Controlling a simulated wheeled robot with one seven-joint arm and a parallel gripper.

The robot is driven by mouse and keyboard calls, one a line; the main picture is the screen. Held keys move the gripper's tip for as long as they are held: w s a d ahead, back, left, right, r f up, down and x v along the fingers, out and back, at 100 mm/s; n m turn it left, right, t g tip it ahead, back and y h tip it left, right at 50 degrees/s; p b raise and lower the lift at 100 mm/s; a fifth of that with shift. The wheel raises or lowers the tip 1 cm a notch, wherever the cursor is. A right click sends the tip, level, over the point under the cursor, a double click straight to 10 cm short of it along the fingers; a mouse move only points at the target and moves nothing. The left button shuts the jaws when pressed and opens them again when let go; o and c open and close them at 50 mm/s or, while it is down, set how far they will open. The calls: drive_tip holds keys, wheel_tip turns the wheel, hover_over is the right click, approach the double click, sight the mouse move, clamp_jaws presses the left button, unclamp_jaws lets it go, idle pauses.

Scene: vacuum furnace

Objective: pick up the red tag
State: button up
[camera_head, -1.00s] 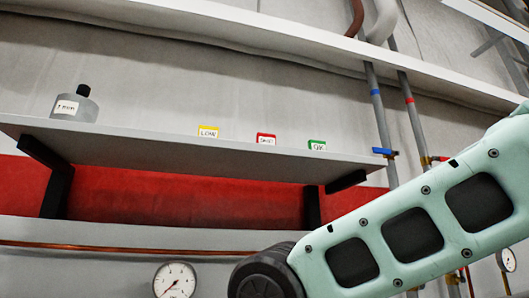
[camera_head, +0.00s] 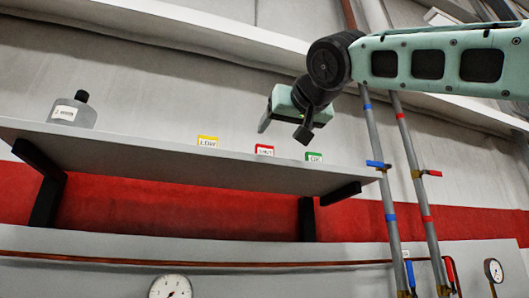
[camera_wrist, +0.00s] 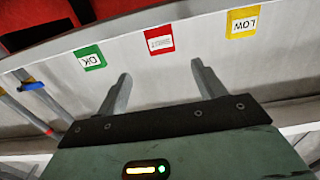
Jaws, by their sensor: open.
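The red tag (camera_head: 265,150) stands on the grey shelf (camera_head: 160,155), between the yellow LOW tag (camera_head: 208,142) and the green OK tag (camera_head: 314,156). It has a white label whose text is hard to read. In the wrist view the red tag (camera_wrist: 159,41) lies beyond the fingertips, roughly centred between them. My gripper (camera_head: 284,130) is open and empty, above and near the red tag in the head view. In the wrist view my gripper (camera_wrist: 160,72) shows both fingers spread, with neither visibly touching a tag.
The yellow tag (camera_wrist: 243,23) and green tag (camera_wrist: 90,58) flank the red one closely. A grey bottle with a black cap (camera_head: 74,112) stands at the shelf's left. Vertical pipes with blue (camera_head: 377,165) and red (camera_head: 430,173) handles rise right of the shelf. Gauges sit below.

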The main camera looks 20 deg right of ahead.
sight(266, 146)
drive_tip(key=w+p, duration=0.2)
drive_tip(key=w, duration=0.4)
drive_tip(key=w+p, duration=0.2)
drive_tip(key=w, duration=0.1)
drive_tip(key=w+p, duration=0.1)
drive_tip(key=shift+w+a+r+p, duration=0.15)
drive_tip(key=shift+w+r+p, duration=0.15)
drive_tip(key=shift+w+p, duration=0.05)
drive_tip(key=shift+w+f, duration=0.15)
drive_tip(key=shift+w, duration=0.15)
drive_tip(key=shift+c, duration=0.3)
drive_tip(key=c, duration=1)
